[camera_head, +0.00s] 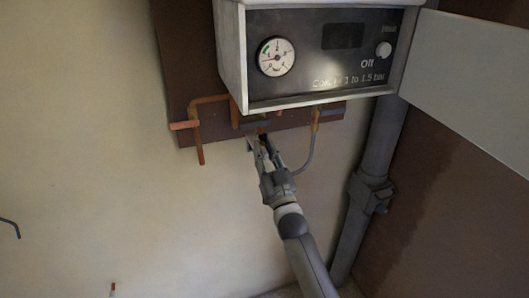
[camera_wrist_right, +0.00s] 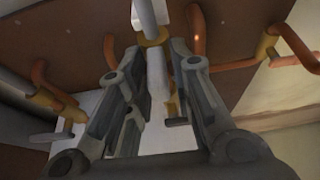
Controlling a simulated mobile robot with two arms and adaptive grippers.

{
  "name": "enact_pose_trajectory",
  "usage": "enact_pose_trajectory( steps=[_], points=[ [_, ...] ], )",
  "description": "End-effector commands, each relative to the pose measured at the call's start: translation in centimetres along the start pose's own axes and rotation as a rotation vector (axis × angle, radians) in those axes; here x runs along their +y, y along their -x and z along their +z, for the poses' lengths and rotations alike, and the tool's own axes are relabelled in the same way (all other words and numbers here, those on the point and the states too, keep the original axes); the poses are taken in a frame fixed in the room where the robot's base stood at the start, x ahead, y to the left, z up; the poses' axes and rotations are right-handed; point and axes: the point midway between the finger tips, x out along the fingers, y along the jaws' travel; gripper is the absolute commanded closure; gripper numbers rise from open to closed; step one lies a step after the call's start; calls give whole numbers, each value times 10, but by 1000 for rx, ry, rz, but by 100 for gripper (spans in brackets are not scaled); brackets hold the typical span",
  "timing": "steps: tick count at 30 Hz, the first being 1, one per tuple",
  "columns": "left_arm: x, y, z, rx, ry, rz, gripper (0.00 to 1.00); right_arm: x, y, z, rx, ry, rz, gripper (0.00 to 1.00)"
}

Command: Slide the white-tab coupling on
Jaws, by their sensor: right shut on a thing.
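My right gripper (camera_head: 260,143) is just below the boiler's underside, shut on a pale cylindrical coupling (camera_wrist_right: 157,78). In the right wrist view, the fingers (camera_wrist_right: 160,105) stand on both sides of the coupling, and parts of it are hidden. Its far end lines up with a brass fitting (camera_wrist_right: 154,38) under the boiler; I cannot tell whether they touch. A grey hose (camera_head: 310,152) curves down from a brass valve (camera_head: 314,119) toward my right gripper. I cannot make out a white tab clearly. My left gripper is not in view.
The boiler (camera_head: 233,60) hangs above on a brown board (camera_head: 178,60), with its flap (camera_head: 475,85) at the right. Copper pipes (camera_head: 200,150) stick out left of my gripper. A thick grey pipe (camera_head: 352,225) runs down at the right. The plaster wall (camera_head: 90,130) is mostly clear.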

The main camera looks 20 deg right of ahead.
Motion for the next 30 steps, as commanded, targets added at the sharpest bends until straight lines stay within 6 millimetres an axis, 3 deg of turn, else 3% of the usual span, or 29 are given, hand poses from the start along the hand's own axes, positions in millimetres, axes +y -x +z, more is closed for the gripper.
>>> enact_pose_trajectory(
  steps=[9, 19, 20, 22, 30],
  points=[
    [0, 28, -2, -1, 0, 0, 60, 0, -16, -39, 3, 2, 0, 100],
    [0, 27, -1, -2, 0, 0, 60, 0, -18, -42, 9, 1, 0, 100],
    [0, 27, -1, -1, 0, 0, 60, 0, -18, -43, 9, 1, 0, 75],
    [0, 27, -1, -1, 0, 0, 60, 0, -17, -42, 9, 1, 0, 66],
    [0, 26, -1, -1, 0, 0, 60, 0, -16, -40, 3, 0, 0, 66]
  ],
)
